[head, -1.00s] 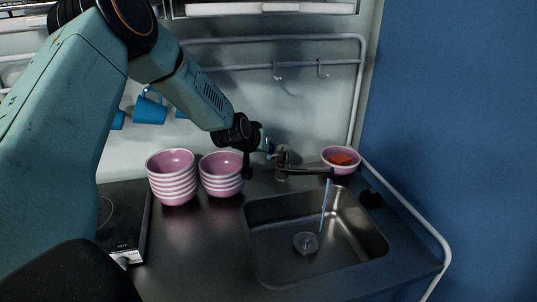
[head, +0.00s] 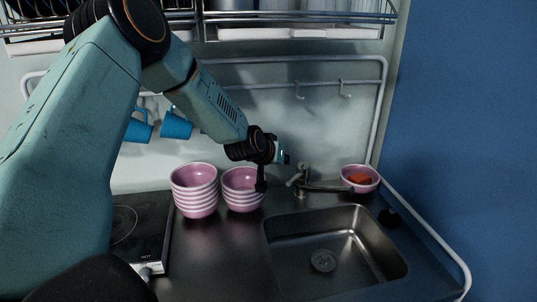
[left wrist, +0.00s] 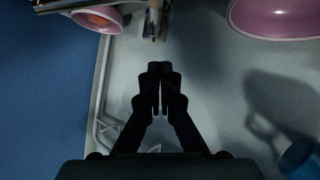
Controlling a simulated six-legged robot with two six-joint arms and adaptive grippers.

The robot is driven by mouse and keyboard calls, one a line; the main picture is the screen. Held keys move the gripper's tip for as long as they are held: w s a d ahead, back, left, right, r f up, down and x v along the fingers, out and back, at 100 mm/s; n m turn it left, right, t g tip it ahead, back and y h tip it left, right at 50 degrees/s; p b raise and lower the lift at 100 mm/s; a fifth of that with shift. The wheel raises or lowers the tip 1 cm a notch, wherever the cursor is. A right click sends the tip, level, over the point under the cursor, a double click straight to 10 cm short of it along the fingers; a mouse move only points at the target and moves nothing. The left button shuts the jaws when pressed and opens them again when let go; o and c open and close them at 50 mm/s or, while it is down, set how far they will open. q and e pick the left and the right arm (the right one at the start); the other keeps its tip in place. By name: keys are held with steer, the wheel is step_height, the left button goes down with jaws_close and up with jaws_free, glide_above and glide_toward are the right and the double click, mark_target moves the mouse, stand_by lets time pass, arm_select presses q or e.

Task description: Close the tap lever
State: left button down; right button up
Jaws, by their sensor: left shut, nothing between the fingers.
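The metal tap (head: 303,184) stands at the back edge of the sink, its spout reaching right over the basin. Its small lever (head: 293,181) shows at the upper left of the tap body. No water stream shows below the spout. My left gripper (head: 287,158) is shut and empty, just above and left of the tap, apparently apart from it. In the left wrist view the shut fingers (left wrist: 160,68) point at part of the tap (left wrist: 154,22), with a gap between. My right gripper is not in view.
The steel sink (head: 283,262) is empty, with a drain. Stacked pink bowls (head: 194,195) and another stack (head: 242,193) stand left of the tap. A pink bowl (head: 360,180) with orange contents stands right. Blue mugs (head: 175,126) hang behind my arm. A rail (head: 300,60) runs along the wall.

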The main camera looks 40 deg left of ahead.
arm_select(q)
steer(key=s+f+p+v, duration=0.1)
steer(key=p+v, duration=0.2)
steer(key=v, duration=0.5)
steer(key=shift+d+f, duration=0.15)
steer(key=shift+d, duration=0.1)
